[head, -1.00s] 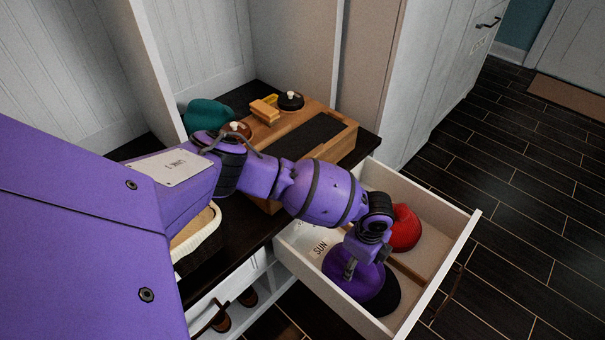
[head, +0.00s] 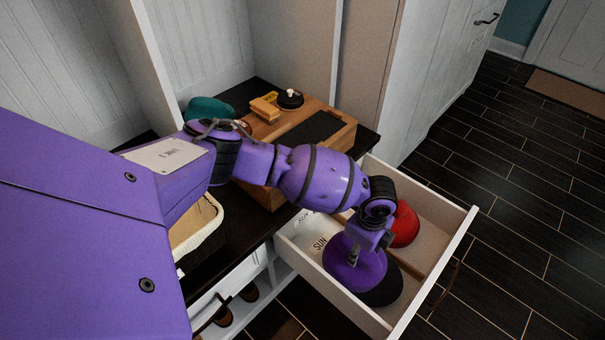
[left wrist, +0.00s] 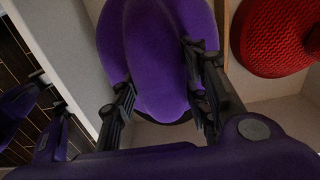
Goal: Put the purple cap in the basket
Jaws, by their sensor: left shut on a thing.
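The purple cap (head: 352,271) with a dark brim is at the open drawer (head: 406,318), in its near compartment; I cannot tell whether it still touches the drawer floor. My left gripper (head: 353,256) is shut on the cap from above. In the left wrist view the cap (left wrist: 158,60) sits between the two fingers of the left gripper (left wrist: 160,95). The basket (head: 202,232), pale-lined with a dark side, stands on the dark bench, partly hidden behind my left arm.
A red cap (head: 404,226) lies in the drawer beyond a wooden divider; it also shows in the left wrist view (left wrist: 275,35). A wooden box (head: 335,148) with brushes and tins and a teal hat (head: 208,109) are on the bench.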

